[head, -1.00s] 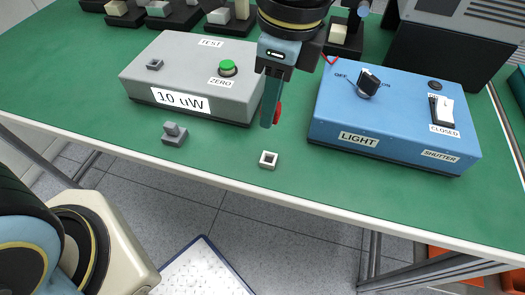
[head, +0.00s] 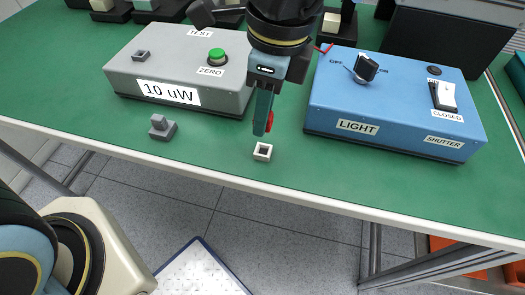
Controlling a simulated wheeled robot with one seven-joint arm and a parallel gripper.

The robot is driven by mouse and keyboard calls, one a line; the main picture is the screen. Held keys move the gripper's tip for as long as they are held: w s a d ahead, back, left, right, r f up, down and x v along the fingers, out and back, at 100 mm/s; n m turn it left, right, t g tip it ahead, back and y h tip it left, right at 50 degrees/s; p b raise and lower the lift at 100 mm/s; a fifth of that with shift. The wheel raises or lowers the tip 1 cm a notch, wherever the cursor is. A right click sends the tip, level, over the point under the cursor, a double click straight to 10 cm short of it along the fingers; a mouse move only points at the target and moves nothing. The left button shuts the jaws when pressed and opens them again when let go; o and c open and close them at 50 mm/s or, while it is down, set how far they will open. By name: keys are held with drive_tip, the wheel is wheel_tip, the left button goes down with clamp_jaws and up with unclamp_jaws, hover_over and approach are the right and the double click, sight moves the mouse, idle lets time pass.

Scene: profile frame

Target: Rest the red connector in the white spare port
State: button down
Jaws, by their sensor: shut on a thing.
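The white spare port (head: 262,152), a small square frame with a dark opening, sits on the green bench top near its front edge. My gripper (head: 264,126) points down just above and behind the port in the head view. It is shut on the red connector (head: 270,122), of which only a red sliver shows at the right side of the fingers. The rest of the connector is hidden by the fingers. Whether the connector touches the port cannot be told, but it appears apart from the opening.
A grey meter box (head: 180,75) marked 10 uW stands left of my gripper. A blue LIGHT and SHUTTER box (head: 395,105) stands close on the right. A grey port with a plug (head: 162,128) lies to the left. Bare green bench (head: 215,150) surrounds the white port.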

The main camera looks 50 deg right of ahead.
sight(263, 153)
drive_tip(key=shift+f+b, duration=1.2)
drive_tip(key=shift+f, duration=0.65)
drive_tip(key=shift+f, duration=0.95)
idle(1.3)
idle(0.7)
drive_tip(key=c, duration=0.7)
unclamp_jaws()
drive_tip(key=shift+r, duration=0.15)
drive_tip(key=shift+r+p, duration=2.35)
drive_tip(key=shift+r, duration=0.1)
clamp_jaws()
